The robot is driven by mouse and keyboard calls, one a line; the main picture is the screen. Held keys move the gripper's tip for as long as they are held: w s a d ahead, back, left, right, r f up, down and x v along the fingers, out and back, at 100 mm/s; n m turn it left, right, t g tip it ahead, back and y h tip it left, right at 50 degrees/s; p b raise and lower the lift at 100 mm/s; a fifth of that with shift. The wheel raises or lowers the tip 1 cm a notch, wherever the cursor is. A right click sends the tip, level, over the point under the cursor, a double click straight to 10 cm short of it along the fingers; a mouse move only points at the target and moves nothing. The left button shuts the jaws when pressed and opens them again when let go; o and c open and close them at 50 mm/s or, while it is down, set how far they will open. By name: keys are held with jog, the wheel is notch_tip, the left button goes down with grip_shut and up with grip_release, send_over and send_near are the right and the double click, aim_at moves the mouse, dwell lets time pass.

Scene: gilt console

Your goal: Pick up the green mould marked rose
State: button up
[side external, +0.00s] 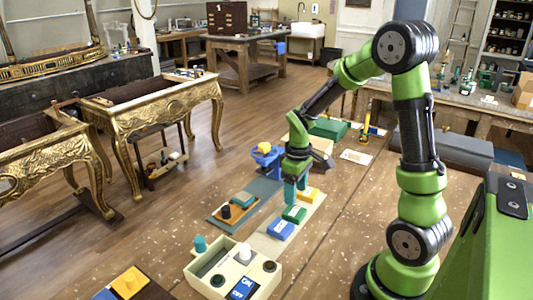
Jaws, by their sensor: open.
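A green mould (294,214) with a pale label lies on a light strip (258,243) on the speckled bench, between a blue mould (280,230) and a yellow mould (307,196). The writing on the labels is too small to read. My gripper (296,201) points down just above the green mould, with its teal fingers open. The fingers partly cover the far side of the green mould and part of the yellow one. I cannot tell whether the fingertips touch the green mould or hang just over it.
A cream control box (222,262) with knobs stands in front. A blue stand (266,165) with a yellow piece is behind. A yellow block (129,281) lies at bottom left.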

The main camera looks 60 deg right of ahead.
aim_at(295, 211)
notch_tip(295, 211, down, 7)
jog(key=shift+s+a+r, duration=0.1)
jog(key=shift+r, duration=0.05)
dwell(0.4)
jog(key=c, duration=0.7)
